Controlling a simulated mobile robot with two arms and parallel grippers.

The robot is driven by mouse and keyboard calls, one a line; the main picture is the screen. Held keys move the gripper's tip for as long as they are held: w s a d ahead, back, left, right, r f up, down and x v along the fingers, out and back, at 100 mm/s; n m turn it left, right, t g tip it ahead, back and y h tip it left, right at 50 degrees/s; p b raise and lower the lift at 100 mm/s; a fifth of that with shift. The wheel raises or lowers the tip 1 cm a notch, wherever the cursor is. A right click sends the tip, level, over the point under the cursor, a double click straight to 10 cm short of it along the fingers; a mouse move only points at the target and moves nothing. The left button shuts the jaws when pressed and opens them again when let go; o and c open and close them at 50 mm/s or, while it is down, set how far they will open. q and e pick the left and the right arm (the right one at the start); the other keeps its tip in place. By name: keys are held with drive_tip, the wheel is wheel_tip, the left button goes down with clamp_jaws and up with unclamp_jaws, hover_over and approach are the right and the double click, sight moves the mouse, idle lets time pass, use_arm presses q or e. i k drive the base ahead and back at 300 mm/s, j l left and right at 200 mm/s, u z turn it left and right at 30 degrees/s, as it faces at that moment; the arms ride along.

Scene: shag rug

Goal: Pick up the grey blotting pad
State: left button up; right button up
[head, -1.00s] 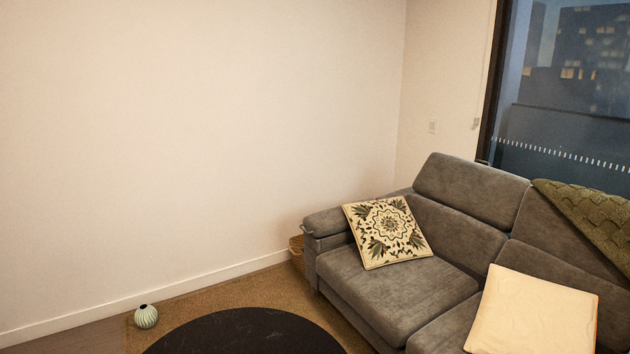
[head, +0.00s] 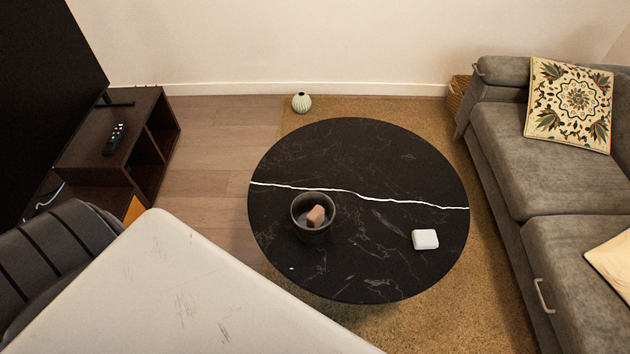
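I cannot pick out a grey blotting pad with certainty in the head view. On the round black table (head: 400,165) with a white vein lies a small white block with rounded corners (head: 425,239), right of the middle. A dark round bowl (head: 297,212) stands on the same table to its left. A pinkish-brown block (head: 316,215) is in the bowl. Neither of my grippers is in view.
A pale scuffed surface (head: 200,290) fills the lower left, beside a dark ribbed seat (head: 60,245). A TV stand (head: 145,125) with a remote (head: 115,138) is left. A grey sofa (head: 505,150) stands right. A vase (head: 301,103) is by the wall.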

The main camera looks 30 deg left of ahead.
sight(423, 239)
drive_tip(key=z, duration=0.55)
drive_tip(key=k+z, duration=0.15)
drive_tip(key=z, duration=0.25)
drive_tip(key=k+l+z, duration=0.1)
drive_tip(key=z, duration=0.25)
drive_tip(key=k+l, duration=0.15)
drive_tip(key=k, duration=0.4)
drive_tip(key=k+l, duration=0.15)
drive_tip(key=k, duration=0.4)
drive_tip(key=k+j, duration=0.15)
drive_tip(key=j, duration=0.2)
drive_tip(key=k+j, duration=0.1)
drive_tip(key=j, duration=0.3)
drive_tip(key=k+j, duration=0.15)
drive_tip(key=j, duration=0.2)
